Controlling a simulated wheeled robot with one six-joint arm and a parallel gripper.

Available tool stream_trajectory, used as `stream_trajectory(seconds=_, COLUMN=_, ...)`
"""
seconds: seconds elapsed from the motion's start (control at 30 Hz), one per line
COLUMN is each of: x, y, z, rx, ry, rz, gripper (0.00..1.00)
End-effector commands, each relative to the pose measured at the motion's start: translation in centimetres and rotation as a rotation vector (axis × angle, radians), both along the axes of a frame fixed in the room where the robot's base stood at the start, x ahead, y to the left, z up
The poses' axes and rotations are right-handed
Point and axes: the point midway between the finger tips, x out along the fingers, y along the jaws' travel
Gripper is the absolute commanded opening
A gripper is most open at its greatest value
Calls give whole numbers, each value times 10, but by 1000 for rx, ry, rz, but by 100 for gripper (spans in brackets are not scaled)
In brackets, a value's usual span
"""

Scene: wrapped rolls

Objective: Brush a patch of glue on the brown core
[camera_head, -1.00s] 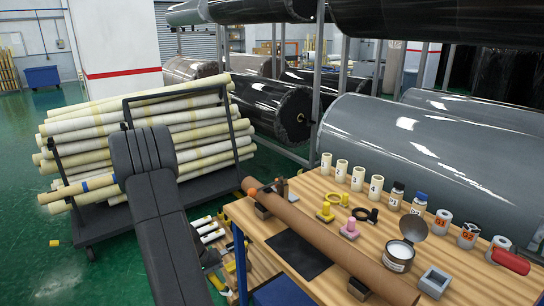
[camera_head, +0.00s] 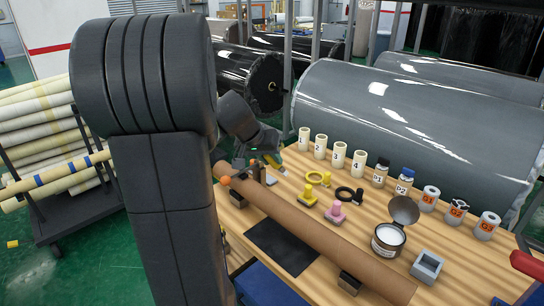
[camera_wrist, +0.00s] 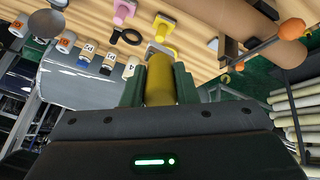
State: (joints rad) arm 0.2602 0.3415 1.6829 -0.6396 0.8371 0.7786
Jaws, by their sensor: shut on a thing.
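The brown core (camera_head: 312,238) is a long tube lying across the table on dark supports, and part of it shows in the wrist view (camera_wrist: 229,48). An open tin of white stuff, likely the glue (camera_head: 388,238), stands right of it with its round lid raised. My gripper (camera_head: 262,152) is above the table's far left corner, beyond the core's far end. It is shut on a yellow handle (camera_wrist: 160,80), which looks like the brush; its tip is hard to make out. No glue patch shows on the visible part of the core.
Numbered pale cylinders (camera_head: 339,155), bottles (camera_head: 404,182) and labelled grey rolls (camera_head: 457,212) line the table's back edge. Yellow and pink stamps (camera_head: 336,212) stand mid-table. A dark mat (camera_head: 281,247) lies left of the core, and a grey square holder (camera_head: 428,266) sits at the right.

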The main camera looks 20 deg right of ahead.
Motion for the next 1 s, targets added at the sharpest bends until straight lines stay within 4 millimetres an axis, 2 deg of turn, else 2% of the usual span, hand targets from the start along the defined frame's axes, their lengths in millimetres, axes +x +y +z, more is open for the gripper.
stream_trajectory(seconds=0.17, x=-4, y=-5, z=1, rx=-5, ry=-9, rz=-12, gripper=4)
stream_trajectory(seconds=0.6, x=-4, y=-4, z=-42, rx=-4, ry=-8, rz=-12, gripper=4)
stream_trajectory(seconds=1.0, x=-2, y=-3, z=-45, rx=-5, ry=-9, rz=-8, gripper=4)
